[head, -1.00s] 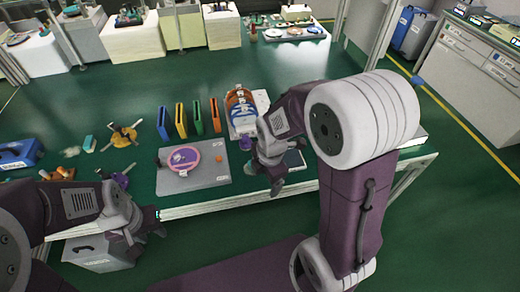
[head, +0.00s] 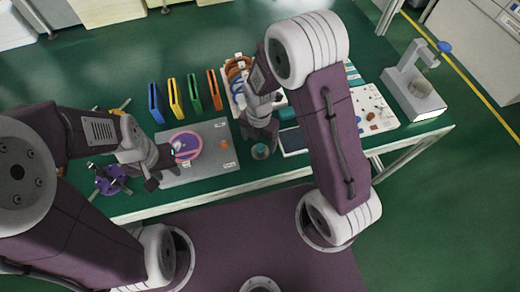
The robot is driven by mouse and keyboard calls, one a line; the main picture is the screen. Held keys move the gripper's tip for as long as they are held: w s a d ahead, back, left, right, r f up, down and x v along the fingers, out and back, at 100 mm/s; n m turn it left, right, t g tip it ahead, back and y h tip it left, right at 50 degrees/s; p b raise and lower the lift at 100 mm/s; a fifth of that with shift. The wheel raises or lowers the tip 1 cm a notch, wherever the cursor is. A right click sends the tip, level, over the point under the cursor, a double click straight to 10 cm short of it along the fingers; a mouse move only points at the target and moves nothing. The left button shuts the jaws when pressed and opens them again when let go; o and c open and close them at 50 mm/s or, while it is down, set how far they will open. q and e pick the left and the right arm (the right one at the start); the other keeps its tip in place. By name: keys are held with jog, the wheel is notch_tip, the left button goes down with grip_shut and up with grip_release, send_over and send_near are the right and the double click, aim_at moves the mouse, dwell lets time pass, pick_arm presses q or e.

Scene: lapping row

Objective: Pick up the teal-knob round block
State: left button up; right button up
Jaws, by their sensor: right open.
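A small round block with a teal top (head: 260,151), which looks like the teal-knob round block, is at the front of the green table, right of the grey mat. My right gripper (head: 262,138) is open just above it, with its fingers around or close over the block; I cannot tell whether they touch it. My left gripper (head: 163,170) is over the left edge of the grey mat (head: 212,170), beside a purple-and-pink round plate (head: 186,147). I cannot make out whether its jaws are open or shut.
Blue (head: 155,103), yellow (head: 175,97), green (head: 193,93) and orange (head: 214,89) upright holders stand behind the mat. A white board with small parts (head: 372,112) and a grey stand (head: 412,92) are at the right. A purple fixture (head: 112,180) is at the left.

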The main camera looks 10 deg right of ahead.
aim_at(260, 146)
jog(key=shift+s+f, duration=0.2)
jog(key=shift+f, duration=0.25)
notch_tip(260, 146, down, 4)
jog(key=shift+f, duration=0.2)
jog(key=shift+s, duration=0.15)
jog(key=c, duration=1.8)
jog(key=shift+r, duration=0.6)
notch_tip(260, 146, up, 3)
jog(key=s+d+r, duration=0.6)
jog(key=d+r, duration=0.1)
jog(key=d, duration=0.2)
jog(key=shift+s+d+p, duration=0.3)
jog(key=shift+s, duration=0.1)
